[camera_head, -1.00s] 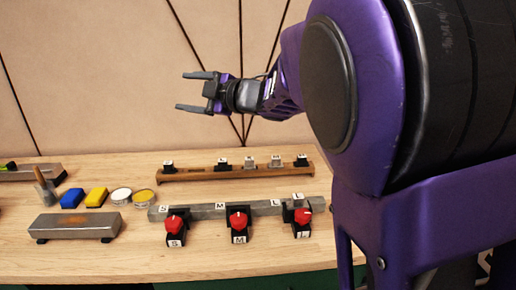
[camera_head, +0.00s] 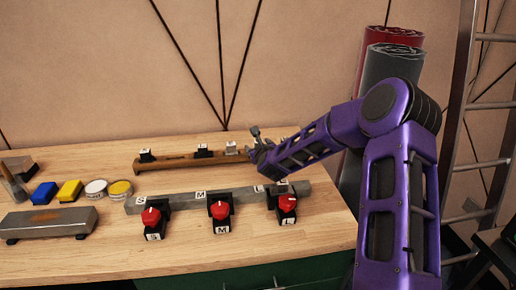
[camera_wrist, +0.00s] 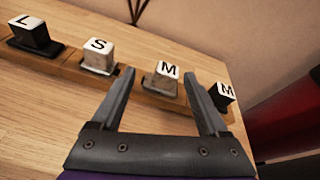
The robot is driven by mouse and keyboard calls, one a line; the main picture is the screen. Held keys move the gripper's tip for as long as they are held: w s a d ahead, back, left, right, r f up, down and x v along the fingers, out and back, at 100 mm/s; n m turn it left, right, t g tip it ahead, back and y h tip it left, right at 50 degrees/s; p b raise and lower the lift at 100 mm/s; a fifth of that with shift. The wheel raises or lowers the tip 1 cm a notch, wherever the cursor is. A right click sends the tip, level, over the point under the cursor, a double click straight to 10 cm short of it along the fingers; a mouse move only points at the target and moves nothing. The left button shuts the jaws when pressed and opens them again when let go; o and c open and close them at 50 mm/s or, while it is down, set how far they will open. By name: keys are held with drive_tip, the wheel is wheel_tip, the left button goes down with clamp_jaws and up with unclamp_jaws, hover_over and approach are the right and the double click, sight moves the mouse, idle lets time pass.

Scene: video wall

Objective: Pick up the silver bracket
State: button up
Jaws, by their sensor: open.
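Two silver brackets with white lettered tops sit on a wooden rail (camera_head: 180,161) at the back of the bench. In the wrist view, the silver bracket marked M (camera_wrist: 162,82) shows between my fingertips, just beyond them. The silver bracket marked S (camera_wrist: 97,60) is to its left. One silver bracket (camera_head: 231,149) also shows in the head view; the other is hidden behind my gripper. My gripper (camera_wrist: 161,78) is open and empty, its fingers either side of the M bracket in the picture. In the head view my gripper (camera_head: 258,140) is at the rail's right part.
Black brackets marked L (camera_wrist: 36,38) and M (camera_wrist: 223,96) flank the silver ones. A grey bar (camera_head: 185,203) with red-knobbed clamps (camera_head: 220,210) lies in front. Rolls (camera_head: 385,70) and a ladder (camera_head: 480,130) stand right.

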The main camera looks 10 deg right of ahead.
drive_tip(key=m, duration=0.1)
drive_tip(key=d+m, duration=0.1)
drive_tip(key=m, duration=0.1)
drive_tip(key=shift+d+f+h, duration=0.15)
drive_tip(key=shift+f+h, duration=0.15)
drive_tip(key=shift+f, duration=0.1)
drive_tip(key=shift+w, duration=0.3)
drive_tip(key=shift+r+x, duration=0.15)
drive_tip(key=shift+x, duration=1.6)
drive_tip(key=shift+r+x, duration=0.15)
drive_tip(key=shift+x, duration=1.65)
clamp_jaws()
